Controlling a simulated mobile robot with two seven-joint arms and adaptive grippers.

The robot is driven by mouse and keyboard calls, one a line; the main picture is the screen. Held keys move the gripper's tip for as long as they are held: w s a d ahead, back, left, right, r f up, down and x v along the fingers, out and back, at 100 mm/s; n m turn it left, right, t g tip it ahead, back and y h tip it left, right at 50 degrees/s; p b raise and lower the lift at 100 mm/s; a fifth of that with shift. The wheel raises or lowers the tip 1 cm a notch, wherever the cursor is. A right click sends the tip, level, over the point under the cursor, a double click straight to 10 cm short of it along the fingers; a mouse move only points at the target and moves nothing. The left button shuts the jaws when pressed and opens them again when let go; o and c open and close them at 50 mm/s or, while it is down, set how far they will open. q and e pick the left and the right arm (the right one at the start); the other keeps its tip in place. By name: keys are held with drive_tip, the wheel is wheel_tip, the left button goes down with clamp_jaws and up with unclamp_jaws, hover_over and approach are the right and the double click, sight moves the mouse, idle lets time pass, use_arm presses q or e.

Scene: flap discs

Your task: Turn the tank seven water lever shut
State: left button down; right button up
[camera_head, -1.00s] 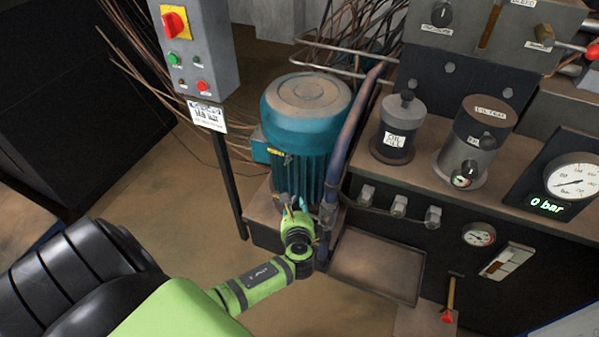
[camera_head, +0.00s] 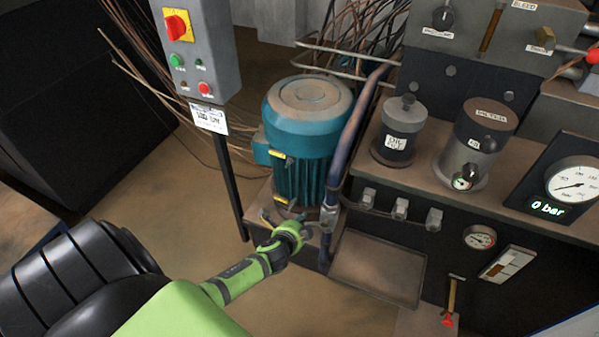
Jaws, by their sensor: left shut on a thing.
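My left gripper (camera_head: 290,222) comes in low from the left, at the foot of the teal motor (camera_head: 303,135). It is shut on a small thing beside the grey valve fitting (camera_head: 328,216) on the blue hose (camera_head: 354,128). That thing looks like the valve's lever, but the fingers and wrist mostly hide it, so its angle cannot be told. No tank seven label can be read. My right gripper is not in view.
A control box (camera_head: 196,45) on a post stands to the left of the motor. A shallow tray (camera_head: 380,268) lies right of the gripper. A handle with a red tip (camera_head: 452,298) is farther right. The gauge (camera_head: 572,184) display reads 0 bar.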

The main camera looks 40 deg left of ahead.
use_arm(q)
drive_tip(key=shift+a+f, duration=0.1)
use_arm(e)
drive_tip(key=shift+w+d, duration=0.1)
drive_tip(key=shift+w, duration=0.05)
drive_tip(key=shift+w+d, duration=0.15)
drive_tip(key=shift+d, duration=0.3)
use_arm(q)
drive_tip(key=c, duration=0.9)
unclamp_jaws()
drive_tip(key=shift+f, duration=0.1)
drive_tip(key=shift+c, duration=0.2)
drive_tip(key=v, duration=1.2)
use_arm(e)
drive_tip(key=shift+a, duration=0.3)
